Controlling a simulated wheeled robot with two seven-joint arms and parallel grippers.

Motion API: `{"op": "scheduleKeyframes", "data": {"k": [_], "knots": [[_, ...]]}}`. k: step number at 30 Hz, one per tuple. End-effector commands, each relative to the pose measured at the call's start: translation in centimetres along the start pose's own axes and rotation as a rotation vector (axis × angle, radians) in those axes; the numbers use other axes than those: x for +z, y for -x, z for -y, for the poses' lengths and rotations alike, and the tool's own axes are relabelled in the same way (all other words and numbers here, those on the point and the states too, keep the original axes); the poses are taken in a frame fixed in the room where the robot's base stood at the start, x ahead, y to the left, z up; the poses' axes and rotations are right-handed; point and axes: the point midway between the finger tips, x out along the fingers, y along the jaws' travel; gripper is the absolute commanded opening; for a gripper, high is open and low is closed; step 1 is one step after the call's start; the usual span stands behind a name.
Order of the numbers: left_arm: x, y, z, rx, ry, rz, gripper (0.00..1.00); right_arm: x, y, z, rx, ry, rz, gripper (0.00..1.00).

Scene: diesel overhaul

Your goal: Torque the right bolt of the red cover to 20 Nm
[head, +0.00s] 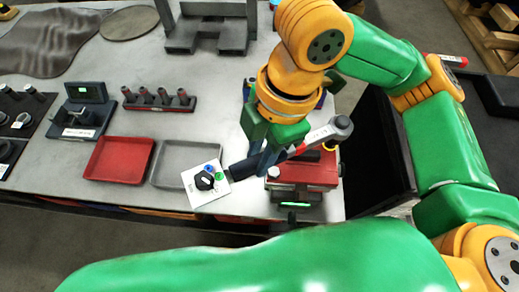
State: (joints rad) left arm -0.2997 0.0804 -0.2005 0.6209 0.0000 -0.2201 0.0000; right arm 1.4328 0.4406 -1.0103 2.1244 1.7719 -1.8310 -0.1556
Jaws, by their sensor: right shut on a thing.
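My right gripper (263,158) is shut on the torque wrench (318,137), around the shaft near its dark handle. The wrench slants from a black grip at lower left, past a red band, to a grey ratchet head at upper right. The red cover (312,172) is at the table's right front, below and partly behind the wrench. A small pale round part sits at the cover's left. The wrench head is near the cover's upper right; I cannot tell whether it touches a bolt. The right bolt is not clearly visible. My left gripper is not in view.
Further left are an empty grey tray (184,162), a red tray (120,159), a socket rack (158,100) and a small display unit (83,112). A dark grey stand (208,38) is at the back.

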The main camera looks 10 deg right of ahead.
Motion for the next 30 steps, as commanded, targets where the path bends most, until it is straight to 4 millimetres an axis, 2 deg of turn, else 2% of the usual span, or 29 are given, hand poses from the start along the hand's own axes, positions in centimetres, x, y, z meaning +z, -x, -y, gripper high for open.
{"op": "scheduleKeyframes", "data": {"k": [8, 22, 30], "knots": [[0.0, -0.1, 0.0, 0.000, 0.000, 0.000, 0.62, 0.0, -0.1, 0.0, 0.001, 0.000, 0.000, 0.00], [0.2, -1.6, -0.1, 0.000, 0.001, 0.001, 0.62, 0.5, -2.5, 0.0, 0.000, 0.001, -0.001, 0.00], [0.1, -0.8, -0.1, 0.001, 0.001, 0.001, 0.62, 0.4, -2.1, -0.5, 0.001, -0.001, -0.002, 0.00]]}}
